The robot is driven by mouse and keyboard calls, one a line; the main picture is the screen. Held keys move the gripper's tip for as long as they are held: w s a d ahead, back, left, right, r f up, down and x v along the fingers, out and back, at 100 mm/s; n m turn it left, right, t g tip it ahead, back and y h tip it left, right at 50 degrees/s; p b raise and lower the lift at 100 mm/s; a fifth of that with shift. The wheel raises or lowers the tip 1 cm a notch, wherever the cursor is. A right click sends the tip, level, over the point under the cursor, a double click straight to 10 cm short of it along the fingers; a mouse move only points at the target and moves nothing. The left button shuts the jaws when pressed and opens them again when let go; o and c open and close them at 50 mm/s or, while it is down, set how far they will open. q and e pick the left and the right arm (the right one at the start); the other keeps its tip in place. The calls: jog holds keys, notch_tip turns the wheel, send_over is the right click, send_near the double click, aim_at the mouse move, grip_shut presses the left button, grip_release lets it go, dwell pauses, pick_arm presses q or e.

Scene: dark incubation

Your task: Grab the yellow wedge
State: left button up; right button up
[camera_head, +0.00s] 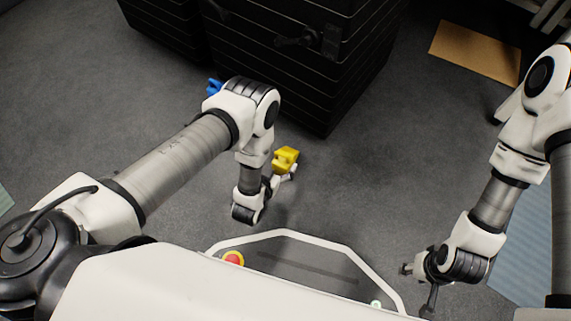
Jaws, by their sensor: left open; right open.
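The yellow wedge (287,157) is a small blocky yellow piece in the middle of the head view, just right of my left wrist. My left gripper (281,179) is open at the near, lower side of the wedge, and its fingers overlap the wedge's lower edge in the picture. I cannot tell whether they touch it or lie around it. Part of the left gripper is hidden by its wrist. My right gripper (418,284) is open and empty at the lower right, well away from the wedge.
A large black ribbed case (318,85) stands behind the wedge. A small blue object (213,88) shows partly behind my left elbow. A tan flat board (474,53) lies at the upper right. Grey floor (370,190) is clear between my arms.

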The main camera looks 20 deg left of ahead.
aim_at(283, 160)
pick_arm(q)
jog(key=b+x, duration=0.2)
jog(key=f+b+x, duration=0.1)
jog(key=x, duration=0.1)
jog(key=shift+d+b, duration=0.1)
jog(key=shift+b, duration=0.25)
jog(key=shift+w, duration=0.35)
jog(key=shift+r, duration=0.1)
jog(key=c, duration=1.4)
jog(key=shift+c, duration=0.2)
